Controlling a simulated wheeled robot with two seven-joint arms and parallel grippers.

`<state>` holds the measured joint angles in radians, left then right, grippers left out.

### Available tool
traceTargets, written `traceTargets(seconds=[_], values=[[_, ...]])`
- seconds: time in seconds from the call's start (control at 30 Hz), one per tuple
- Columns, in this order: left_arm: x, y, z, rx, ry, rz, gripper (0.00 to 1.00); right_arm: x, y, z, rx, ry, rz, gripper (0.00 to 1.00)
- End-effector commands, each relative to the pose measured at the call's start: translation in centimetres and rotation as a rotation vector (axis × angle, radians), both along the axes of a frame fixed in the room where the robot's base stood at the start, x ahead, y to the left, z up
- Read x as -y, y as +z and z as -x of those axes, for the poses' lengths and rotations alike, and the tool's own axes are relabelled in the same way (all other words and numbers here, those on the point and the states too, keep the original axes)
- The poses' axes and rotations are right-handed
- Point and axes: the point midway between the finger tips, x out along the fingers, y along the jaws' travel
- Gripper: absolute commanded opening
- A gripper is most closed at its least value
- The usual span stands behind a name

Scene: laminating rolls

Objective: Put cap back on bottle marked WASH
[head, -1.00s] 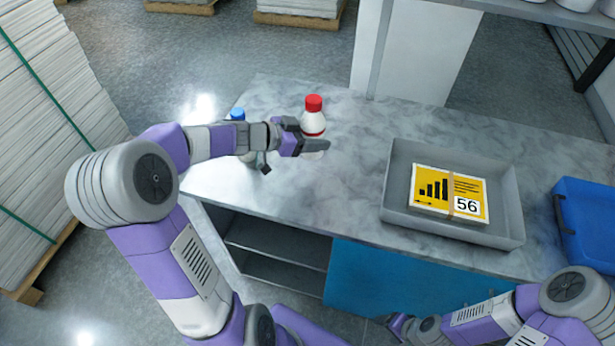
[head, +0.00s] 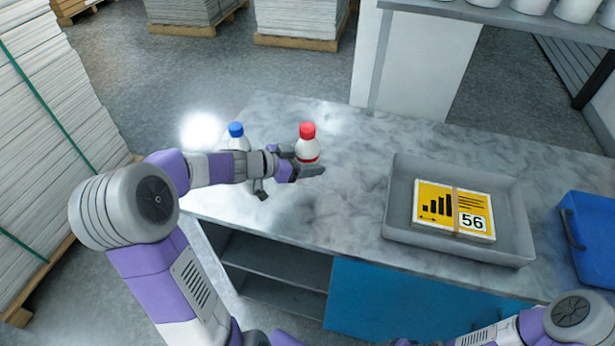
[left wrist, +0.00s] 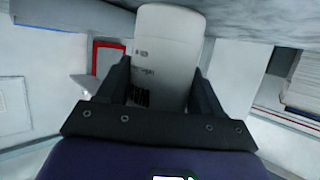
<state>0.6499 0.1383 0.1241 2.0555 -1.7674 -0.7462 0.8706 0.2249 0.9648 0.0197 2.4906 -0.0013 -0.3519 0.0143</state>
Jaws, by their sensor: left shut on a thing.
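A white bottle with a red cap (head: 307,131) stands out above my left gripper (head: 312,171), which is shut on the bottle's body (head: 306,151). The red cap sits on top of the bottle. In the left wrist view the white bottle (left wrist: 168,50) is between the two dark fingers. I see no loose cap.
The bottles are over the left part of a grey marble-look worktop (head: 345,220). A grey tray (head: 395,205) with a yellow printed stack (head: 435,205) marked 56 is at the right. A blue box (head: 590,235) stands beyond it. The middle of the worktop is clear.

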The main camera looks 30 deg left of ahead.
Motion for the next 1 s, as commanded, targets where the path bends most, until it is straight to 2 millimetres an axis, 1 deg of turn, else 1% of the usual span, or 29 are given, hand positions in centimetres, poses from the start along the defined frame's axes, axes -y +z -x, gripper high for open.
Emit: traceTargets(seconds=[0.07, 0.17, 0.27, 0.4, 0.5, 0.77, 0.93, 0.97, 1.0], values=[[0.0, 0.2, 0.0, 0.004, -0.001, 0.000, 0.00, 0.0, 0.1, 0.0, 0.000, 0.000, 0.000, 0.68], [0.0, -0.1, 0.0, 0.002, -0.001, 0.001, 0.00, 0.0, -0.1, 0.0, 0.000, 0.000, 0.000, 0.68], [0.0, -1.2, 0.0, 0.000, -0.001, 0.002, 0.00, 0.0, -0.8, 0.0, 0.001, 0.000, 0.000, 0.68], [0.0, -3.8, 0.0, -0.001, 0.000, 0.003, 0.00, 0.0, -2.3, 0.0, 0.000, 0.000, 0.000, 0.68], [0.0, -4.9, 0.0, 0.000, -0.001, 0.002, 0.00, 0.0, -3.0, 0.0, 0.000, 0.000, 0.000, 0.68], [0.0, -4.8, 0.0, 0.004, -0.001, 0.000, 0.00, 0.0, -2.8, 0.0, 0.000, 0.000, 0.000, 0.68], [0.0, -5.2, 0.0, 0.001, -0.001, 0.002, 0.00, 0.0, -2.8, 0.0, 0.000, 0.000, 0.000, 0.68], [0.0, -5.2, 0.0, -0.001, -0.001, 0.001, 0.70, 0.0, -2.8, 0.0, 0.000, 0.000, 0.000, 0.68], [0.0, -5.2, 0.0, -0.001, -0.001, 0.001, 0.77, 0.0, -2.8, 0.0, 0.000, 0.000, 0.000, 0.68]])
